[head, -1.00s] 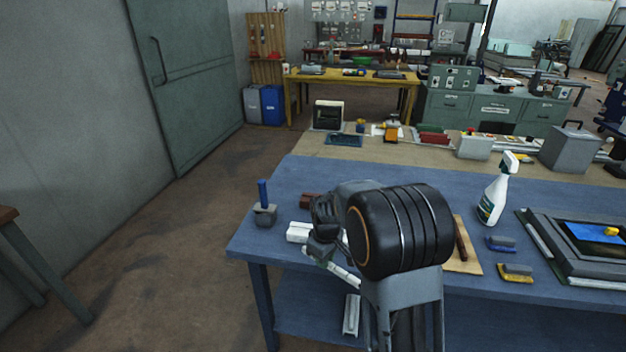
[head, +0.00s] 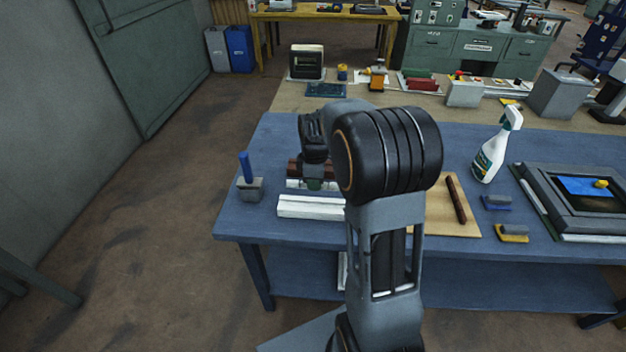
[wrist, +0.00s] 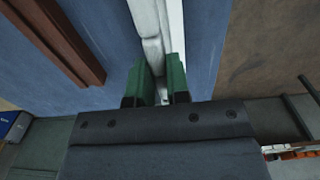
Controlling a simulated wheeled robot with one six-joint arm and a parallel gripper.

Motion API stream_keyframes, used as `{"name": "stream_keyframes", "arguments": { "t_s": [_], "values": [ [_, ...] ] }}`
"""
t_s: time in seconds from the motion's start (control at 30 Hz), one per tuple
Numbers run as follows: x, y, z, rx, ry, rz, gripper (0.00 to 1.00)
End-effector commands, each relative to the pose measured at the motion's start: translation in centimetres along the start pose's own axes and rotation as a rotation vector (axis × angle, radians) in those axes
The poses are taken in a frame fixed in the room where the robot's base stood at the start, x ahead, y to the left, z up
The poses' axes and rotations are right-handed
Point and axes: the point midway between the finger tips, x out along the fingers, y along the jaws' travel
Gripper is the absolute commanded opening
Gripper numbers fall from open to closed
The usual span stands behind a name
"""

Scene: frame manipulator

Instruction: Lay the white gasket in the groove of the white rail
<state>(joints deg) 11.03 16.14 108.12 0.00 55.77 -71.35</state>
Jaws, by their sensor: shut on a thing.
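The white rail (head: 310,207) lies along the front left part of the blue table. In the wrist view a bright white strip of it (wrist: 174,30) appears to run upward from the fingers. My gripper (head: 315,185) points down, just behind the rail as seen from the head. Its green fingers (wrist: 161,85) are shut on the white gasket (head: 295,184), a pale strip running parallel to the rail. It also shows in the wrist view (wrist: 151,52), beside the bright strip. The groove and any contact between gasket and rail cannot be made out.
A dark red bar (head: 296,167) lies behind the gasket. A grey block with a blue handle (head: 250,187) stands left. A wooden board (head: 440,222) with a brown stick, a spray bottle (head: 493,150) and brushes are right. My arm hides the table's middle.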

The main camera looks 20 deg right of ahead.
Motion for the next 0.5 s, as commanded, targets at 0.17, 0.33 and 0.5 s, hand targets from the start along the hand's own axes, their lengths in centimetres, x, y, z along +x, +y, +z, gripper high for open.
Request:
{"name": "stream_keyframes", "arguments": {
  "t_s": [0.17,0.33,0.5],
  "values": [
    [2.1,-0.1,-0.1,-0.002,0.0,-0.001,0.0],
    [3.9,-0.1,-0.2,-0.004,0.0,-0.001,0.0],
    [5.6,-0.1,-0.2,-0.004,0.0,-0.001,0.0]
  ]
}}
